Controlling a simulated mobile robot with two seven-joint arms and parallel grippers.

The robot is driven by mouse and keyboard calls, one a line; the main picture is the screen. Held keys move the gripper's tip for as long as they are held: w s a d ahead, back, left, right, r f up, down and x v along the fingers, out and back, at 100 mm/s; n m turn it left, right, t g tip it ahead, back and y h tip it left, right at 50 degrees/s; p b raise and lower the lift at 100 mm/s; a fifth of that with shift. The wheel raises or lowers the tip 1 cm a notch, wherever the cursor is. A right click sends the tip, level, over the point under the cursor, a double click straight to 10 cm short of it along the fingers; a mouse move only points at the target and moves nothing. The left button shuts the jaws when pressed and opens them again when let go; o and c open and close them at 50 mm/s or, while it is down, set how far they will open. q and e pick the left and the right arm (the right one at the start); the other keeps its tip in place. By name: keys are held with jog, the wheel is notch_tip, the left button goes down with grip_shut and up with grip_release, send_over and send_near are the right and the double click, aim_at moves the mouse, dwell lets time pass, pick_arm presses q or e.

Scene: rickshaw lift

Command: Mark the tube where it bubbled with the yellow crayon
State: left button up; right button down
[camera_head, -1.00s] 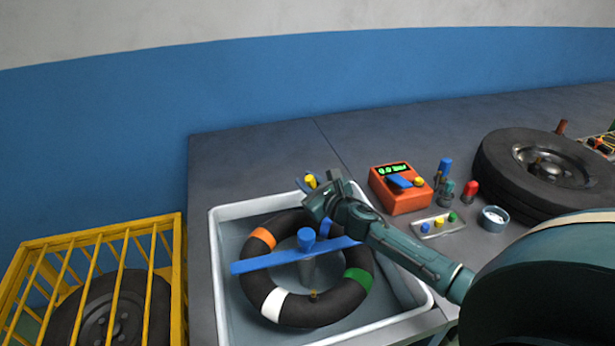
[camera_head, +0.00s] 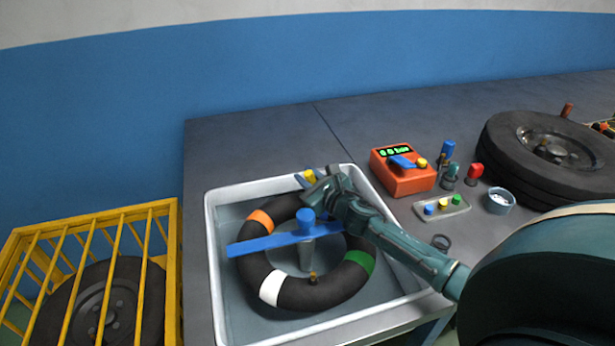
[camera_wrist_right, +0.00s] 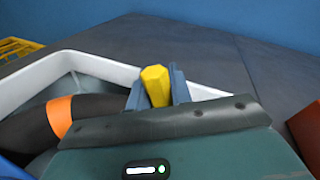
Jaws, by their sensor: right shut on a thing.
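The black tube (camera_head: 318,292) lies in the white water tray (camera_head: 211,262), with orange, white and green bands. A blue bar (camera_head: 262,245) on a post with a blue knob lies across it. My right gripper (camera_head: 307,179) is shut on the yellow crayon (camera_wrist_right: 155,86), above the tray's far side, behind the tube. The crayon sticks up between the fingers in the right wrist view; its lower part is hidden there. In that view the orange band (camera_wrist_right: 59,117) is to the left of the gripper. I cannot tell whether the crayon touches anything. My left gripper is not in view.
Right of the tray stand an orange gauge box (camera_head: 402,180), a small tray of coloured caps (camera_head: 442,206), a small cup (camera_head: 499,201) and a wheel (camera_head: 545,160). A yellow cage (camera_head: 120,262) with a tyre stands at left. The back bench is clear.

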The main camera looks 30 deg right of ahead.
jog(key=shift+f+b, duration=0.5)
jog(key=shift+f, duration=0.05)
dwell(0.5)
jog(key=shift+w+a, duration=0.1)
jog(key=shift+w+a, duration=0.3)
jog(key=shift+s+d, duration=0.1)
dwell(0.5)
jog(key=shift+s+d+f, duration=0.1)
jog(key=shift+s+d, duration=0.6)
jog(key=shift+s, duration=0.05)
jog(key=shift+w, duration=0.1)
jog(key=shift+w+a, duration=0.7)
jog(key=shift+a, duration=0.15)
